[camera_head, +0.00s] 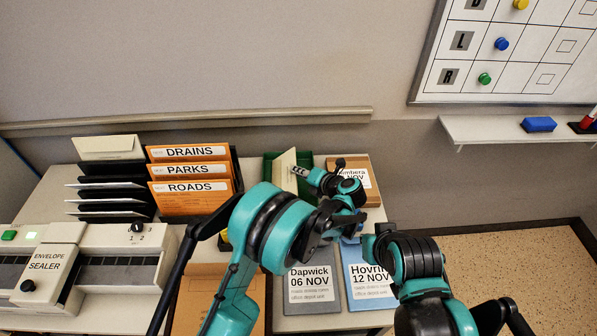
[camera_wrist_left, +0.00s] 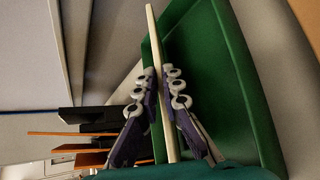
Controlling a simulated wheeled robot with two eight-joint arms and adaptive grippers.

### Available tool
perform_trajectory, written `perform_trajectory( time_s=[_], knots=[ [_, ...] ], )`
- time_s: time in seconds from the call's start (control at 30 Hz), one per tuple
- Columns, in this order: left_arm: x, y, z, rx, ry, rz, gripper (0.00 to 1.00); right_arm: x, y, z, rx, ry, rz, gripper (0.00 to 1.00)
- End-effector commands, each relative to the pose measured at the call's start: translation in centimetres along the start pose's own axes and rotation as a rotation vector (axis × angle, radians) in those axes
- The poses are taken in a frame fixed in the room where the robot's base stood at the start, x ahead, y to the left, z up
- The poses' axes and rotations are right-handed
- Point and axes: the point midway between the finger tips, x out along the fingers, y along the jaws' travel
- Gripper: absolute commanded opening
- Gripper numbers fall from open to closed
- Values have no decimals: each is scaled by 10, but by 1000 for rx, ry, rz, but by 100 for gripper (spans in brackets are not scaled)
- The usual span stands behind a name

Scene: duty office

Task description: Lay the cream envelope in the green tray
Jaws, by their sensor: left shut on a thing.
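The cream envelope (camera_head: 285,172) stands upright, tilted, at the green tray (camera_head: 306,158). In the left wrist view the envelope (camera_wrist_left: 153,35) shows edge-on as a thin strip, and the green tray (camera_wrist_left: 235,60) lies behind it and to its right. My left gripper (camera_head: 301,172) is shut on the envelope; in the left wrist view its fingers (camera_wrist_left: 157,82) press it from both sides. I cannot tell whether the envelope touches the tray. Part of the tray is hidden behind the envelope and my left arm.
An orange folder rack labelled DRAINS, PARKS, ROADS (camera_head: 190,170) and a black rack with a cream sheet on top (camera_head: 108,147) stand left of the tray. An envelope sealer (camera_head: 50,262) is at far left. Grey (camera_head: 308,285) and blue (camera_head: 368,280) folders lie in front, a brown one (camera_head: 362,168) at right.

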Motion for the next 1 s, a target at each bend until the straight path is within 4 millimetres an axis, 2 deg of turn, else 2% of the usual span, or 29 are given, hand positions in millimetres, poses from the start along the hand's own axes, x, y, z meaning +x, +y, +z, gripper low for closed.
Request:
perform_trajectory(
  time_s=[0.17, 0.2, 0.27, 0.57, 0.67, 1.0],
  knots=[
    [0, 0, 0, 0, 0, 0, 0, 0, 0, 0, 0, 0, 0, 0],
    [0, 0, 0, 0, 0, 0, 17, 0, 0, 0, 0, 0, 0, 0],
    [0, 0, 0, 0, 0, 0, 31, 0, 0, 0, 0, 0, 0, 0],
    [0, 1, 0, 0, 0, 0, 31, 0, 0, 0, 0, 0, 0, 0],
    [-4, 6, 4, 0, 0, 0, 31, 0, 0, 0, 0, 0, 0, 0],
    [-32, 55, 33, 0, 0, 0, 31, 0, 0, 0, 0, 0, 0, 0]
  ],
)
